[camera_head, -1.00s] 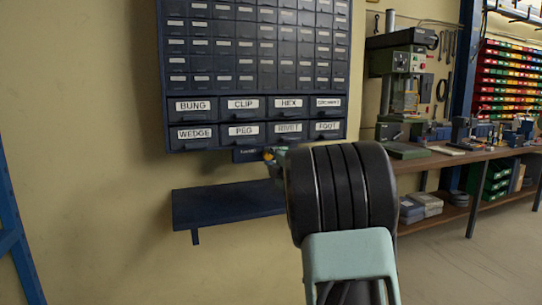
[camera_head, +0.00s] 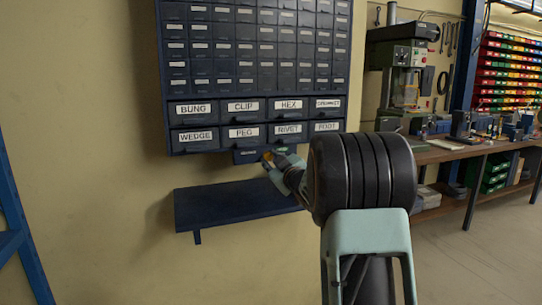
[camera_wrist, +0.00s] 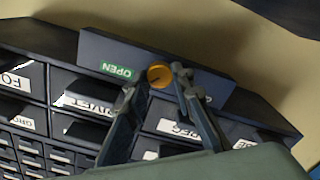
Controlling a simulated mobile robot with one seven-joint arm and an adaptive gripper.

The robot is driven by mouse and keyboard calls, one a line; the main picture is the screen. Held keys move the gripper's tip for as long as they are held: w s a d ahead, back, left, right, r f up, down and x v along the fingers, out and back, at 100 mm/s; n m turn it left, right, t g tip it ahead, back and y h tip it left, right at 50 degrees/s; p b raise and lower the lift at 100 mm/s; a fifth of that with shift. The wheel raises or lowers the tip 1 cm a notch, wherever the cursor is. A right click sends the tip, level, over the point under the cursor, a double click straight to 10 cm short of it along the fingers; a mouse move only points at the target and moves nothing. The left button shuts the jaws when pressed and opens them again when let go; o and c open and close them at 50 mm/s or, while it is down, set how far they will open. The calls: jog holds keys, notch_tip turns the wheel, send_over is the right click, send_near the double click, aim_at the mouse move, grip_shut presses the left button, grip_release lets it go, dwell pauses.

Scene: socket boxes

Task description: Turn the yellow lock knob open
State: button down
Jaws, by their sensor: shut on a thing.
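The yellow lock knob (camera_wrist: 159,76) sits on a dark blue plate (camera_wrist: 95,48) under the drawer cabinet, seen upside down in the wrist view. A green OPEN label (camera_wrist: 117,70) is left of the knob there. The knob also shows small under the cabinet in the head view (camera_head: 267,156). My gripper (camera_wrist: 157,84) has one finger on each side of the knob and is shut on it. The fingertips hide part of the knob's sides. In the head view my gripper (camera_head: 272,163) reaches the knob from the lower right. The knob's pointing direction is unclear.
Labelled drawers, such as PEG (camera_head: 243,133) and RIVET (camera_head: 288,130), are just above the knob. A dark blue shelf (camera_head: 225,205) juts from the wall below my gripper. A workbench (camera_head: 470,152) with a drill press (camera_head: 403,75) stands to the right.

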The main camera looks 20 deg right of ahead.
jog(key=m+p, duration=0.2)
jog(key=m, duration=0.2)
jog(key=shift+m, duration=0.4)
dwell(0.4)
jog(key=c, duration=1.7)
grip_release()
jog(key=shift+o, duration=0.2)
jog(key=s, duration=1.2)
jog(key=shift+d+r, duration=0.1)
